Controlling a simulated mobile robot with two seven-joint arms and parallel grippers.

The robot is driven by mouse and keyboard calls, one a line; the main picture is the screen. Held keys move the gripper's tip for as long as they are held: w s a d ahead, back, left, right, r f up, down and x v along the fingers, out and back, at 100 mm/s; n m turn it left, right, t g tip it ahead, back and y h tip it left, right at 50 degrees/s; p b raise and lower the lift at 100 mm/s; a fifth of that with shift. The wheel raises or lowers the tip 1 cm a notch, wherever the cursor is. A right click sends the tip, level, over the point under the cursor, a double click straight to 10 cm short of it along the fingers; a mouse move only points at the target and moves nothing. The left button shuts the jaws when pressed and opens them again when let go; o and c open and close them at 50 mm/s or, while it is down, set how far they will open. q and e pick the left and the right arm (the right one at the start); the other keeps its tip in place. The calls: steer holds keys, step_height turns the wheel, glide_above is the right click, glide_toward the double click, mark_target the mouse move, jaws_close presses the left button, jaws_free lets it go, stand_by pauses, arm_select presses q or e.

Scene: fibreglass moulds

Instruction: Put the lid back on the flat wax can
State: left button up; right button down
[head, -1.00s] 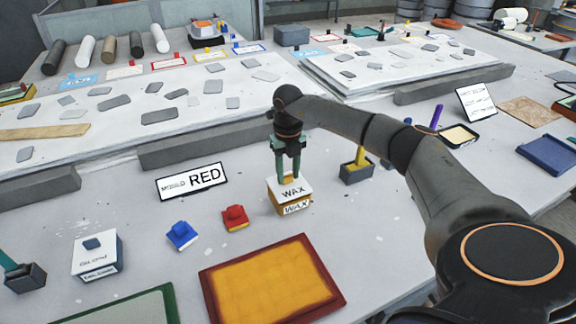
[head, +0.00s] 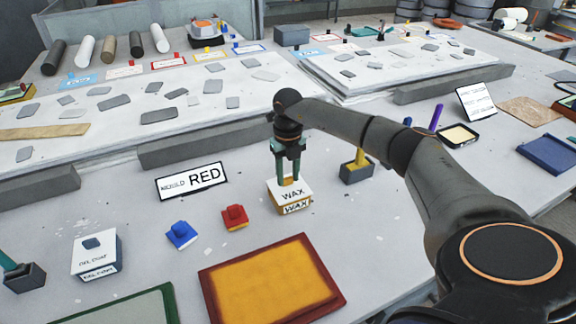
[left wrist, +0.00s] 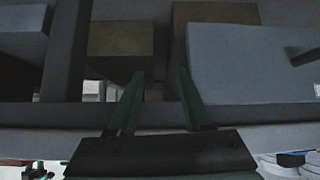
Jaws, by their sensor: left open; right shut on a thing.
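The flat wax can (head: 297,208) stands on the bench, yellowish with a WAX label on its front. Its white lid (head: 291,191), marked WAX, is on top of it or just above it; I cannot tell whether it is fully seated. My right gripper (head: 288,178) points down from above and is shut on the lid, at its far part. My left gripper (left wrist: 158,80) shows in the left wrist view with its fingers apart and nothing between them. It is away from the can, facing dim grey and brown boxes.
A red block (head: 235,217) and a blue block (head: 181,235) lie left of the can. A red-framed yellow mould (head: 272,280) lies in front. A dark pot (head: 356,173) stands to the right.

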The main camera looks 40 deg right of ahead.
jaws_free()
stand_by(0.8)
steer(key=shift+r, duration=0.1)
steer(key=shift+r+p, duration=2.5)
steer(key=shift+r, duration=0.5)
steer(key=shift+c, duration=0.2)
jaws_close()
